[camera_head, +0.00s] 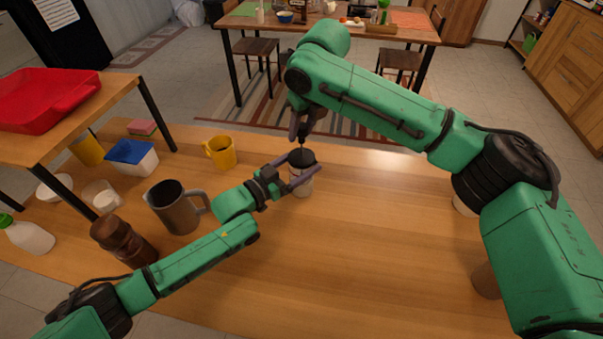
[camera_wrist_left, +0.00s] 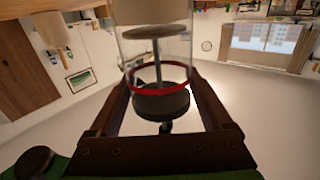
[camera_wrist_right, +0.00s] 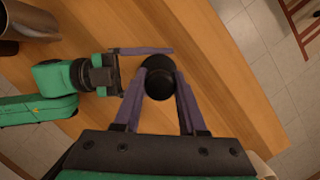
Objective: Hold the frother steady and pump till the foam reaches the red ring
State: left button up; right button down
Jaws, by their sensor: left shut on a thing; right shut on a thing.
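The frother (camera_head: 301,187) stands upright on the wooden table, with a clear glass body and a black lid. My left gripper (camera_head: 305,170) is shut around its upper body from the left. The left wrist view appears upside down and shows the glass (camera_wrist_left: 188,48), the red ring (camera_wrist_left: 160,88), and a plunger rod and disc inside. Tan contents (camera_wrist_left: 152,12) lie on the far side of the disc, apart from the ring and below it in reality. My right gripper (camera_head: 303,130) is shut on the plunger knob above the lid; its fingers flank the black top (camera_wrist_right: 158,84).
A yellow mug (camera_head: 220,153), a grey pitcher (camera_head: 174,208), a brown grinder (camera_head: 122,240) and a blue-lidded tub (camera_head: 132,157) stand to the left. A raised shelf holds a red tray (camera_head: 45,97). The table (camera_head: 370,270) is clear in front of the frother.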

aim_at(302, 142)
jog(key=shift+r, duration=0.95)
jog(key=shift+f, duration=3.1)
jog(key=shift+r, duration=3.2)
jog(key=shift+f, duration=0.1)
